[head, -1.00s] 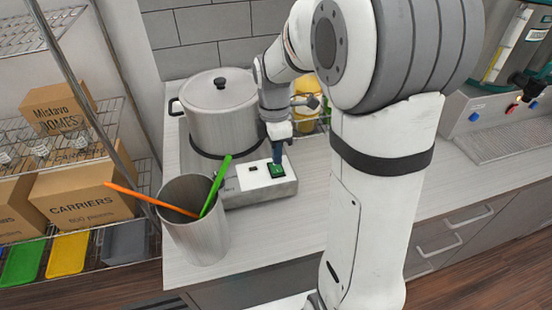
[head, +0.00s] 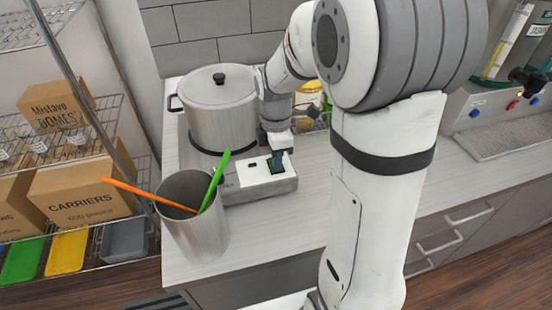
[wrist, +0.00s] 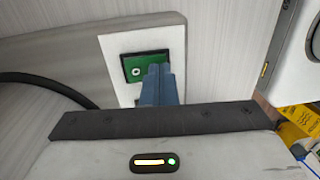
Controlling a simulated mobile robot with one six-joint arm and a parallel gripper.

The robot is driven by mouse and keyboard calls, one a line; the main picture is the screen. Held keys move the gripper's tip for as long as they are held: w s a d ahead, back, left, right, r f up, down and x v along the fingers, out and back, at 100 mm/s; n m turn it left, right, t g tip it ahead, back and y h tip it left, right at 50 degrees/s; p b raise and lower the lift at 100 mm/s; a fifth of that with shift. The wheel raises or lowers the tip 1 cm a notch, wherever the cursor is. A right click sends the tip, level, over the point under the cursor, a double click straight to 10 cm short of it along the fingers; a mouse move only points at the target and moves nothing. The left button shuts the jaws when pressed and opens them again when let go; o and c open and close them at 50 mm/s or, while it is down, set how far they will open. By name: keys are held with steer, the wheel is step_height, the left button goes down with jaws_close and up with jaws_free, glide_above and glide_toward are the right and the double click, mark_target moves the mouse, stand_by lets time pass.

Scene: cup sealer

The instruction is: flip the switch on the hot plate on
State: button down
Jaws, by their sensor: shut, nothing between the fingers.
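The hot plate (head: 258,187) stands on the counter, with its control panel at the front right of the large lidded pot (head: 220,115). Its green rocker switch (head: 273,168) is partly hidden by my gripper (head: 278,160). In the wrist view the switch (wrist: 135,68) is a green rocker in a black frame, with a white circle mark showing at its left. The closed blue fingers of my gripper (wrist: 158,72) are over its right part, touching it or very close. My gripper is shut and empty.
A metal cup (head: 195,235) holding an orange and a green stick stands at the front left of the hot plate. A yellow-lidded jar (head: 308,95) is behind my arm. A wire shelf with boxes (head: 85,190) is at left. The counter front is clear.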

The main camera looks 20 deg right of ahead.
steer(key=shift+w+r+p, duration=0.15)
steer(key=shift+w+p, duration=0.15)
steer(key=shift+w, duration=0.5)
steer(key=shift+r, duration=0.1)
step_height(320, 180, up, 14)
steer(key=s+p, duration=0.1)
steer(key=s, duration=0.1)
stand_by(0.5)
steer(key=s+f+m+t, duration=0.4)
steer(key=s+m, duration=1)
steer(key=m, duration=0.4)
steer(key=shift+s, duration=0.4)
